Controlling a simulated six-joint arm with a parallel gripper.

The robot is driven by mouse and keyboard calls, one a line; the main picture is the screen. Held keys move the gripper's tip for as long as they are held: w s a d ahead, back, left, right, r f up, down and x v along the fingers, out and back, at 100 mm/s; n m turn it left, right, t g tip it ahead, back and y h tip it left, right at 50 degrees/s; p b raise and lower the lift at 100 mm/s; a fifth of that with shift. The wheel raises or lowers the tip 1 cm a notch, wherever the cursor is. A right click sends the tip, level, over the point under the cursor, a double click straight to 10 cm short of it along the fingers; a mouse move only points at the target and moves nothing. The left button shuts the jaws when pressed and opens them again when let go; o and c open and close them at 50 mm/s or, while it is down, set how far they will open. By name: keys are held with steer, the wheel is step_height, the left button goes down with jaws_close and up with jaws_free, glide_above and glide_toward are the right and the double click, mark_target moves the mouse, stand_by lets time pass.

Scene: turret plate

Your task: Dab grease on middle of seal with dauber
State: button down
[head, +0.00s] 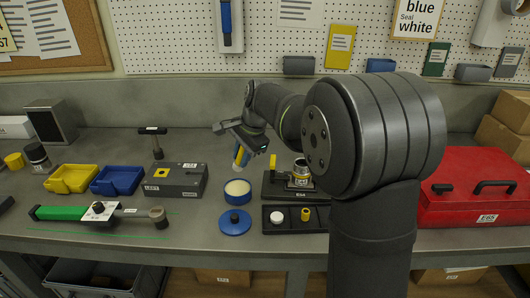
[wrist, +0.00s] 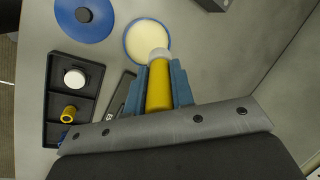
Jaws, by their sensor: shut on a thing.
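My gripper (head: 241,157) is shut on the dauber, which has a yellow handle (wrist: 159,88) and a pale tip (wrist: 158,55). The dauber points down, slightly tilted, between the blue fingers. Its tip is near the open grease pot (head: 237,197), a blue-rimmed tub of cream-coloured grease. In the wrist view the tip overlaps the near edge of the pot (wrist: 140,26). In the head view a small gap shows between tip and pot. I cannot pick out the seal for sure. A metal cylinder (head: 300,172) stands on a dark plate to the right, partly hidden by my arm.
A blue lid (head: 235,222) lies in front of the pot. A black tray (head: 290,229) beside it holds a white round part (head: 277,217) and a yellow part (head: 305,214). A grey block (head: 174,181) stands left, a red toolbox (head: 475,205) right. A wall sign reads "blue Seal white".

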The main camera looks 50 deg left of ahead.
steer(key=shift+s+a+f, duration=0.15)
steer(key=shift+s+f, duration=0.1)
steer(key=shift+f, duration=2.8)
steer(key=shift+f, duration=0.65)
steer(key=shift+r, duration=3.55)
steer(key=shift+w, duration=0.15)
